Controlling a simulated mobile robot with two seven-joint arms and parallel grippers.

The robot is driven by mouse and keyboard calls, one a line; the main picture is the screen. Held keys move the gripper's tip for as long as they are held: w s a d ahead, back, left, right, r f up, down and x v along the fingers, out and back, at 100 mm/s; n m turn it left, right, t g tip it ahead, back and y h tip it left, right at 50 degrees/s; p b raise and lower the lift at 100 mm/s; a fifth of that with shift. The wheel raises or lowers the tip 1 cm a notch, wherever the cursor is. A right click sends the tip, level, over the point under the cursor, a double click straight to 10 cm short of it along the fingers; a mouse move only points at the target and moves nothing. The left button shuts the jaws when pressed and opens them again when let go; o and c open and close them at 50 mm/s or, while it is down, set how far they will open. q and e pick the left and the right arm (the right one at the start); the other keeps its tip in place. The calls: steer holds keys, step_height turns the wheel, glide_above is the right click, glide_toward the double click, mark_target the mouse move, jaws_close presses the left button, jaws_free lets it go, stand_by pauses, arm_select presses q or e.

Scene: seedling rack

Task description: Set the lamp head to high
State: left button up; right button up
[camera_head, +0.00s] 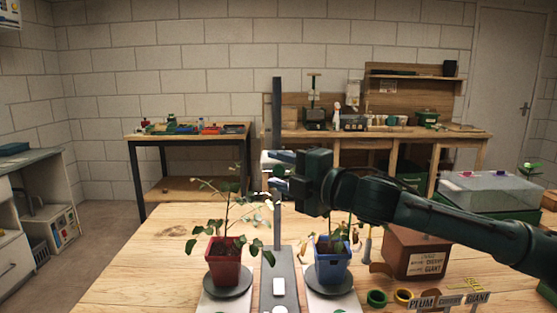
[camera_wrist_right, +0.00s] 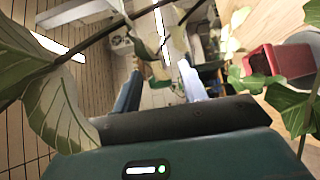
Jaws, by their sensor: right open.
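A dark upright post (camera_head: 277,110) rises from a grey base strip (camera_head: 283,262) between two potted plants. I cannot clearly make out the lamp head; small pale parts show by the post at my gripper's height. My right gripper (camera_head: 277,171) comes in from the right with its blue fingers apart, one above the other, overlapping the post. Whether it touches the post I cannot tell. In the right wrist view the fingers (camera_wrist_right: 158,92) are apart with no object clearly between them, and leaves and stems cross close to the camera. My left gripper is not in view.
A red pot (camera_head: 224,265) stands left of the base and a blue pot (camera_head: 331,264) right, both with leafy plants. The table's left side (camera_head: 140,275) is clear.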

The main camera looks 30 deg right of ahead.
steer(key=shift+w+a, duration=0.15)
steer(key=shift+w, duration=0.05)
jaws_close()
stand_by(0.5)
